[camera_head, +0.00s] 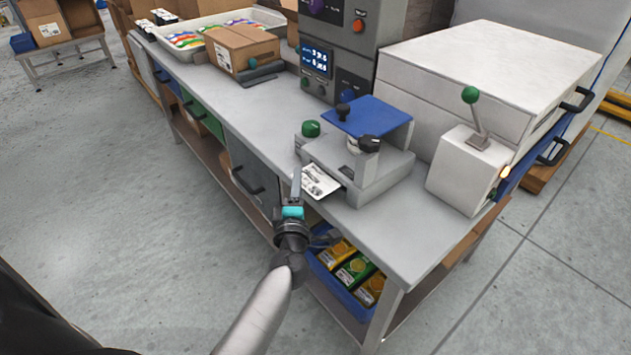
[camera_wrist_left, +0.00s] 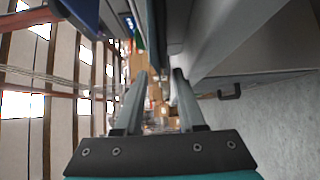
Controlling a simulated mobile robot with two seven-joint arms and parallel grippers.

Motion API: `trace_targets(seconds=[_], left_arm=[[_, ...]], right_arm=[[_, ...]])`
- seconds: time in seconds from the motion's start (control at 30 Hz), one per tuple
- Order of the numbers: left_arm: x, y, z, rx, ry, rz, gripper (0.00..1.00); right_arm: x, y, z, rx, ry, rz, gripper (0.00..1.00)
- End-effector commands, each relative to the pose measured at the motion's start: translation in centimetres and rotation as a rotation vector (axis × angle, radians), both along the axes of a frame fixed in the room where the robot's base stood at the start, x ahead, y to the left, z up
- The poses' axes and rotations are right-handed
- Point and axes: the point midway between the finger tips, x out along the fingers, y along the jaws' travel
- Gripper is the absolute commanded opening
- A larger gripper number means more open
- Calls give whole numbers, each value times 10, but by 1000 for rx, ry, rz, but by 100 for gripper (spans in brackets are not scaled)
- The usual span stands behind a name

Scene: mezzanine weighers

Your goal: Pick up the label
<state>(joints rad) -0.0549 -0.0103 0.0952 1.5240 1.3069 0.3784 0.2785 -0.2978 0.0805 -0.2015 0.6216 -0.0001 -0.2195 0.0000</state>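The label (camera_head: 318,181) is a small white sheet with dark print. In the head view it sticks out at the front of a grey label machine (camera_head: 352,170) with a blue top, near the table's front edge. My left gripper (camera_head: 296,178) is just left of the label, with its fingers pointing up in the picture. The wrist view shows its two fingers (camera_wrist_left: 158,78) apart, with background between them, so it is open. I cannot clearly make out the label in the wrist view. I cannot tell whether a finger touches it. My right gripper is not in view.
The grey table (camera_head: 256,118) carries a dark control box (camera_head: 345,45), a white machine with a green-knobbed lever (camera_head: 471,97), a cardboard box (camera_head: 240,47) and a white tray (camera_head: 190,50). A blue crate (camera_head: 338,292) sits below. The floor at left is clear.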

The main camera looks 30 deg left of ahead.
Motion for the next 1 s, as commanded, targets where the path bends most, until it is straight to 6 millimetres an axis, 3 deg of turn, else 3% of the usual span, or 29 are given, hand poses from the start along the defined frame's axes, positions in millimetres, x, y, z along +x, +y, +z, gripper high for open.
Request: trace_targets(seconds=[0.23,0.57,0.9,1.0], left_arm=[[29,18,-1,2,-2,0,39],[35,21,0,1,0,0,39],[35,20,0,1,0,0,3],[35,20,0,1,0,0,0]], right_arm=[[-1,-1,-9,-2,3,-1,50],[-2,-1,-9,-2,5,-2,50],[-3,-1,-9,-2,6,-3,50],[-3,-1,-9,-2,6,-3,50]])
